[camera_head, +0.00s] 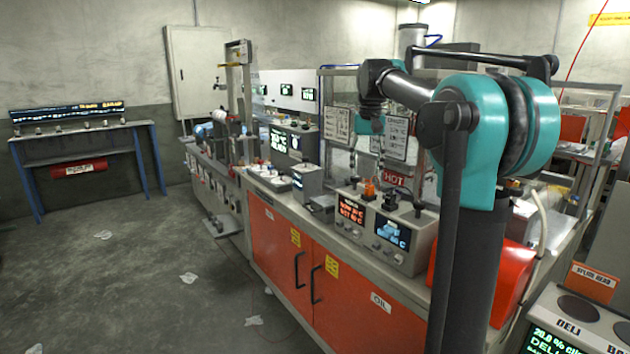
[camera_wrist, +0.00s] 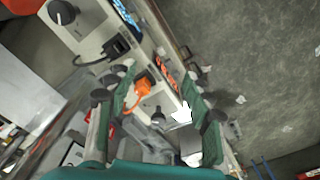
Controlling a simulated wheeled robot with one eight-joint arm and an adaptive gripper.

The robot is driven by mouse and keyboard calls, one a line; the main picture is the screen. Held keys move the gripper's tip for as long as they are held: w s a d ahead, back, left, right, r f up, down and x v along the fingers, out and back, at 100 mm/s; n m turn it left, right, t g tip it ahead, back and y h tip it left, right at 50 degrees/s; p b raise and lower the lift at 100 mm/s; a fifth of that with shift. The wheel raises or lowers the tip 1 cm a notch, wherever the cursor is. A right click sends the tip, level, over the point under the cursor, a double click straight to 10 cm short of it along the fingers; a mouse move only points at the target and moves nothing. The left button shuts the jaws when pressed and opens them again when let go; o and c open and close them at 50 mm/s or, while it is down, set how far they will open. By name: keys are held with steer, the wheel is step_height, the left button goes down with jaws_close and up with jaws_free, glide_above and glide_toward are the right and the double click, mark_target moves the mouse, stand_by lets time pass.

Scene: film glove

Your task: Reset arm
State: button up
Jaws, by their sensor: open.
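My gripper (camera_wrist: 157,84) is open in the wrist view, its two green fingers with dark pads spread apart and nothing between them. In the head view my arm (camera_head: 480,140), with teal and black links, reaches left from the right side, over the bench (camera_head: 300,215). The hand hangs down at its far end, above the bench top, and its fingers are too small there to make out well. Below the open fingers in the wrist view are an orange connector (camera_wrist: 142,86) and the bench equipment, apart from the gripper as far as I can tell.
Control boxes with screens (camera_head: 392,232) stand on the bench under the arm. A red HOT sign (camera_head: 396,179) stands behind them. A grey metal box (camera_head: 307,182) is further left. The floor (camera_head: 130,260) to the left is mostly clear, with some crumpled white scraps (camera_head: 189,278).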

steer(key=s+d+f+n+t, duration=0.1)
steer(key=s+d+f+t, duration=0.1)
steer(key=s+f, duration=1.2)
steer(key=s+d+f+t, duration=0.1)
steer(key=s+d+f, duration=0.1)
steer(key=s+f, duration=1.2)
step_height(320, 180, down, 6)
steer(key=shift+s+f+n+t, duration=0.25)
steer(key=shift+s+n+t, duration=0.15)
